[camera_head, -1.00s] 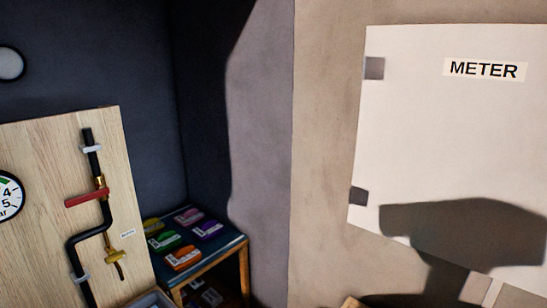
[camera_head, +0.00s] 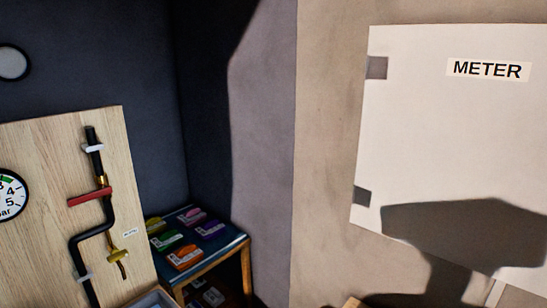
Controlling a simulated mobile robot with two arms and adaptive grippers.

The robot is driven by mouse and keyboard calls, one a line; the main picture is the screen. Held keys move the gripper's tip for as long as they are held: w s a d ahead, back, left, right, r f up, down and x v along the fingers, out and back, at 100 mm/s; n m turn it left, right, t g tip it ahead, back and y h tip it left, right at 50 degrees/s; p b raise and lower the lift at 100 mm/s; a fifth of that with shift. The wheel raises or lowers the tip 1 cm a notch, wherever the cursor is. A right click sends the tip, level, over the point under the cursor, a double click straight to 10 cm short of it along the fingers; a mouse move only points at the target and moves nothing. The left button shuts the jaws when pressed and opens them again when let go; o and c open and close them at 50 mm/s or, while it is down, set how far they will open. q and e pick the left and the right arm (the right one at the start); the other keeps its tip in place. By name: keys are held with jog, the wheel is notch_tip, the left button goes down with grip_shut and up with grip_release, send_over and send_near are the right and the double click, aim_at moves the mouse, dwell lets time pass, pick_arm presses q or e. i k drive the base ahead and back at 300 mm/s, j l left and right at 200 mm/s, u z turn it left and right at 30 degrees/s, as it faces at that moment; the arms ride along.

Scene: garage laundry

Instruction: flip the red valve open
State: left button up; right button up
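The red valve (camera_head: 87,197) is a red lever on a brass fitting in a black pipe (camera_head: 107,216), at the left of the head view. The lever lies crosswise to the upright pipe, nearly level, pointing left. The pipe is clipped to a light wooden board (camera_head: 40,150). A brass tap (camera_head: 120,256) sits lower on the board beside a small white label (camera_head: 130,232). Neither of my grippers is in view.
A round pressure gauge (camera_head: 10,194) is on the board at the left edge. A small table (camera_head: 228,248) with several coloured packs stands right of the board. A white METER cabinet (camera_head: 470,130) hangs on the right wall, with a dark shadow across it.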

aim_at(90, 195)
jog(key=u, duration=0.4)
jog(key=j+u, duration=0.1)
jog(key=u, duration=0.3)
jog(key=j+u, duration=0.1)
jog(key=u, duration=0.3)
jog(key=j+u, duration=0.1)
jog(key=u, duration=0.3)
jog(key=k, duration=0.05)
